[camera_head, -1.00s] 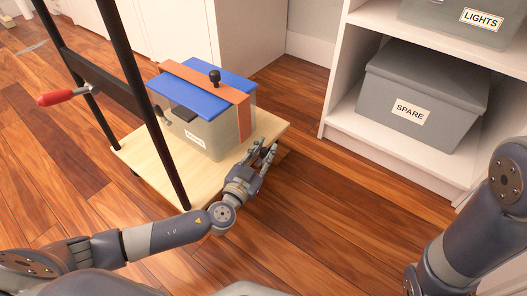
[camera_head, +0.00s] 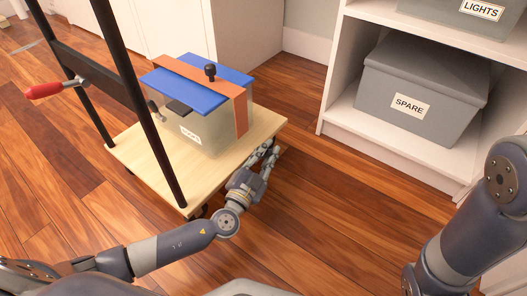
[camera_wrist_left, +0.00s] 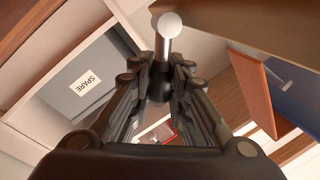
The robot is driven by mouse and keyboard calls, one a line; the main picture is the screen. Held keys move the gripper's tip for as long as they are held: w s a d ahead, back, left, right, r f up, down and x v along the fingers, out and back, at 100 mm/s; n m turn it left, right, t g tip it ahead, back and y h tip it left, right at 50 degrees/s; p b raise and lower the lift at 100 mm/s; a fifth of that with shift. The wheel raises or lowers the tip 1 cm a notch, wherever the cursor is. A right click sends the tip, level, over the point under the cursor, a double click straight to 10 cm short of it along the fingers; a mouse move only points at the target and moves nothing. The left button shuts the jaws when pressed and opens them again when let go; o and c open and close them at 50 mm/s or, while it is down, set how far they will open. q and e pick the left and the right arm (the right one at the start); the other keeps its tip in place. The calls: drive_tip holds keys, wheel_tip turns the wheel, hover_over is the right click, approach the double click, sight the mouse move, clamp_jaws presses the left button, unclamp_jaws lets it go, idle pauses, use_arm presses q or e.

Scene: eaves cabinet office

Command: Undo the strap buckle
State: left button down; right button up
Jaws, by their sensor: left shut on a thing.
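The clear box (camera_head: 212,140) has a blue lid (camera_head: 210,98) and stands on a wooden cart (camera_head: 150,160). An orange strap (camera_head: 241,115) runs over the lid and down its right side; the strap also shows in the left wrist view (camera_wrist_left: 254,92). I cannot make out the buckle for certain. My left gripper (camera_head: 270,152) is low by the cart's right edge, right of the strap. In the wrist view its fingers are closed around a dark piece (camera_wrist_left: 158,85) with a pale ball-ended rod (camera_wrist_left: 170,27). My right gripper is out of view.
A black cart frame (camera_head: 135,75) with a red handle (camera_head: 45,90) rises at the left. A white shelf (camera_head: 335,125) at the right holds a grey SPARE box (camera_head: 420,85) and a LIGHTS box (camera_head: 460,12). Wooden floor (camera_head: 330,190) is free between cart and shelf.

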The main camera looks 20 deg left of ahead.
use_arm(q)
drive_tip(key=m, duration=0.1)
drive_tip(key=d+f+m, duration=0.1)
drive_tip(key=m, duration=0.1)
drive_tip(key=shift+s+h, duration=0.2)
drive_tip(key=shift+h, duration=0.2)
drive_tip(key=shift+s+d+f+m+h, duration=0.15)
drive_tip(key=shift+f+m+h, duration=0.45)
drive_tip(key=shift+m, duration=1.35)
drive_tip(key=shift+s+d+f+m+h, duration=0.1)
drive_tip(key=shift+d+f+m+h, duration=0.2)
drive_tip(key=shift+f+m, duration=1.1)
drive_tip(key=shift+s+d+f+m+h, duration=0.2)
drive_tip(key=shift+m+h, duration=0.3)
drive_tip(key=shift+m, duration=1.95)
drive_tip(key=shift+w+f, duration=0.15)
drive_tip(key=c, duration=1.6)
unclamp_jaws()
drive_tip(key=shift+a, duration=0.1)
drive_tip(key=shift+c, duration=0.2)
drive_tip(key=shift+o, duration=0.6)
drive_tip(key=v, duration=1.2)
drive_tip(key=shift+w+f, duration=0.1)
